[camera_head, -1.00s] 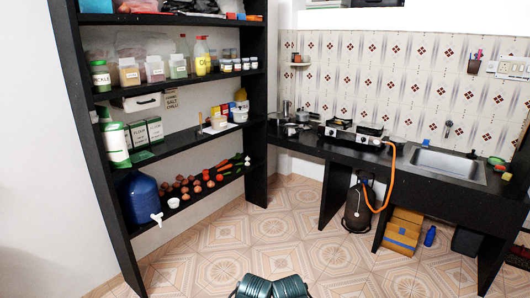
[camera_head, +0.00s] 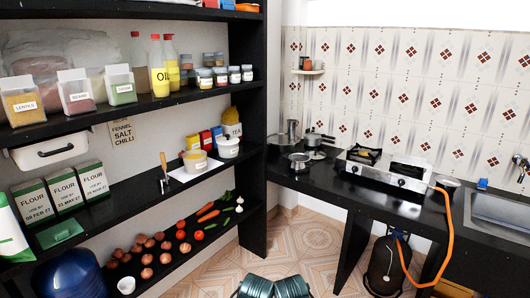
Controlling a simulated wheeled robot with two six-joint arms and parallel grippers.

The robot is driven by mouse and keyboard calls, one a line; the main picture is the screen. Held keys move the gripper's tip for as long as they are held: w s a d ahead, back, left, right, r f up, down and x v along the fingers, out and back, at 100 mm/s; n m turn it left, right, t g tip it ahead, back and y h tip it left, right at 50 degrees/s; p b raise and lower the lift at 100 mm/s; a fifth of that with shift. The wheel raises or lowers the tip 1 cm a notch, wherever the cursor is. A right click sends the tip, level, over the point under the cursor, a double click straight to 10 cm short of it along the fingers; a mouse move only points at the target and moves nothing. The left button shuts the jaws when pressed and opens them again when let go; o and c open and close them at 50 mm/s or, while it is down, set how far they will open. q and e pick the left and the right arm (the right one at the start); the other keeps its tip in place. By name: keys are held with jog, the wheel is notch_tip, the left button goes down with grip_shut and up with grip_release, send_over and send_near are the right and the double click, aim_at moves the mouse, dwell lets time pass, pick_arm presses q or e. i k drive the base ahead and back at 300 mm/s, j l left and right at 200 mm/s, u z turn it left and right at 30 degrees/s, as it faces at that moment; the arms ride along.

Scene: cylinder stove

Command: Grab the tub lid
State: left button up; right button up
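A white tub (camera_head: 228,147) and a tub with an orange-yellow top (camera_head: 195,161) stand on the shelf below the bottles, toward its right end. A flat white piece (camera_head: 206,167) lies under and beside the orange-topped tub; I cannot tell whether it is a loose tub lid or a board. A small upright tool with a wooden handle (camera_head: 163,163) stands just left of it. Neither gripper is visible. Only two teal parts of my own body show at the bottom edge, well apart from the shelf.
A counter at right carries a stove (camera_head: 390,172), pots (camera_head: 299,161) and a sink (camera_head: 500,212). A gas cylinder (camera_head: 385,265) stands below. Tiled floor (camera_head: 300,240) is free between.

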aim_at(227, 140)
jog(key=i, duration=1.1)
jog(key=i+u, duration=0.1)
jog(key=i, duration=0.95)
